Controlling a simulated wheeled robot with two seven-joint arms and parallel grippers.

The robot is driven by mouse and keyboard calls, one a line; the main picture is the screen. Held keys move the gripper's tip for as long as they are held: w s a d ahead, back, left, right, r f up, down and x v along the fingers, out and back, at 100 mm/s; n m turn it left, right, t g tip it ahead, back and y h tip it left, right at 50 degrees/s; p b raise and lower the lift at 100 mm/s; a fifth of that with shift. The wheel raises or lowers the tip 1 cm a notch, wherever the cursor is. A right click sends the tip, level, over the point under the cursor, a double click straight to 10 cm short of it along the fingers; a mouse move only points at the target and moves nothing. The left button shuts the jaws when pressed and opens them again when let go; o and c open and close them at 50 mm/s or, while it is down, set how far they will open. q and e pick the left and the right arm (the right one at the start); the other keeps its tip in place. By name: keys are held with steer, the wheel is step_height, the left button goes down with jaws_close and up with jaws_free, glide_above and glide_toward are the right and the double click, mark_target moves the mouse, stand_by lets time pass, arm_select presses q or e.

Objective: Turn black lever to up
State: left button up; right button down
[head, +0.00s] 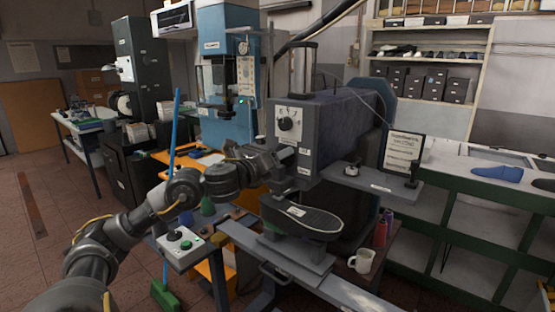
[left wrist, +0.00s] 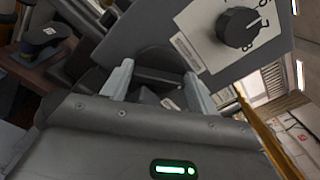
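A black rotary knob with a pointer-like grip (head: 286,124) sits on a white dial plate on the front of the large grey machine. A small upright black lever (head: 414,174) stands on the grey side shelf at the right. I cannot tell for sure which is the task's lever. My left gripper (head: 288,156) is below the knob, close to the machine front. In the left wrist view its two fingers (left wrist: 158,76) are apart, with nothing held between them. My right gripper is not in view.
The grey machine (head: 340,125) stands close ahead of my left arm. A black shoe-sole form (head: 305,219) sits below the gripper. A control box (head: 180,246) stands at the lower left, near a blue pole (head: 174,135). A white mug (head: 363,260) is at the lower right.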

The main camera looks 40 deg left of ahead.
arm_select(q)
steer(key=o, duration=0.4)
steer(key=shift+s+f+b, duration=0.15)
steer(key=shift+s+b, duration=0.15)
steer(key=shift+s, duration=0.2)
steer(key=s+b, duration=0.8)
steer(key=s, duration=0.1)
steer(key=shift+s, duration=0.35)
